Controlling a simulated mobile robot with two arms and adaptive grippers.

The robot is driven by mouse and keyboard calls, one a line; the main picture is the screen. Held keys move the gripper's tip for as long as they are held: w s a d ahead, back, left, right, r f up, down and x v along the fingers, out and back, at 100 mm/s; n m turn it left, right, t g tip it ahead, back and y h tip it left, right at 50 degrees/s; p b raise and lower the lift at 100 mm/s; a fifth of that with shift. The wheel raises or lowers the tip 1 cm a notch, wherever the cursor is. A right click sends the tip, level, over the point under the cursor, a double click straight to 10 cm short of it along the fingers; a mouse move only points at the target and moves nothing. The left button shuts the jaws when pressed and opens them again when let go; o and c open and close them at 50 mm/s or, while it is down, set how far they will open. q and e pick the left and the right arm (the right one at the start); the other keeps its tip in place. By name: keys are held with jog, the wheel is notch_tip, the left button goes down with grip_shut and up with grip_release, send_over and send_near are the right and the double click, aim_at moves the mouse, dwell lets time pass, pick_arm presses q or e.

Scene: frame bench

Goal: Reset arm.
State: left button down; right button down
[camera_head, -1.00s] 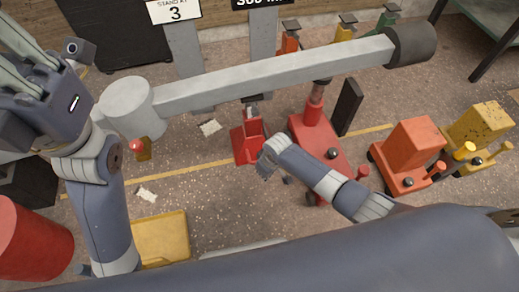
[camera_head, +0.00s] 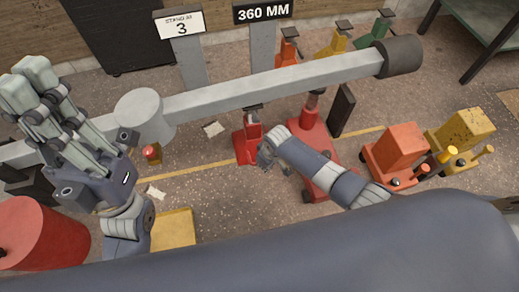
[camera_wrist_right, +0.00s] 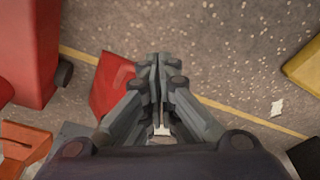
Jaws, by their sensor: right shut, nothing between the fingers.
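My left gripper (camera_head: 28,82) is raised at the left of the head view, fingers pointing up, in front of the end of the grey beam (camera_head: 270,86). Its fingers overlap in the picture, so their opening is unclear. My right gripper (camera_head: 266,158) is low near the middle, beside the small red stand (camera_head: 246,150) and left of the red trolley jack (camera_head: 317,178). In the right wrist view my right gripper (camera_wrist_right: 160,62) has its fingers together with nothing held. The red stand (camera_wrist_right: 108,84) shows behind its fingers there.
Orange (camera_head: 396,150) and yellow (camera_head: 462,132) machines stand at the right. A red drum (camera_head: 40,235) and a yellow tray (camera_head: 174,230) are at lower left. The beam spans the bench area, with signs (camera_head: 263,12) behind. A green-topped table (camera_head: 480,28) is at upper right.

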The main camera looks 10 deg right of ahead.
jog(key=shift+r+p, duration=0.4)
jog(key=shift+r, duration=0.35)
